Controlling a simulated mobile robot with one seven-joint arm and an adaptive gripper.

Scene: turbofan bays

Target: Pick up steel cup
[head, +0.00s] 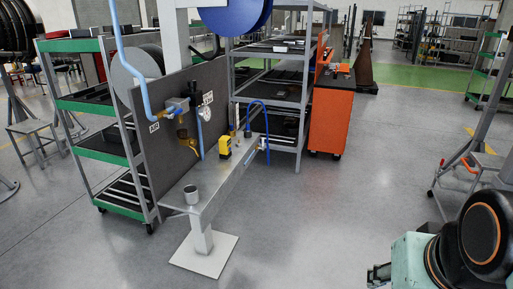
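The steel cup (191,194) is a small grey open-topped cylinder. It stands upright near the front left end of a narrow metal shelf (219,182), which is held up by a white post with a square base plate. My gripper (377,277) shows only partly at the bottom right edge of the head view, well to the right of the cup and apart from it. Its fingers are too small and cut off to tell whether they are open or shut. My arm fills the lower right corner.
A yellow device (225,147) and a blue hose (267,118) are on the same shelf, behind the cup. A grey panel (160,137) with a gauge rises along its left side. An orange cabinet (331,112) stands behind. Open floor (310,225) lies between shelf and arm.

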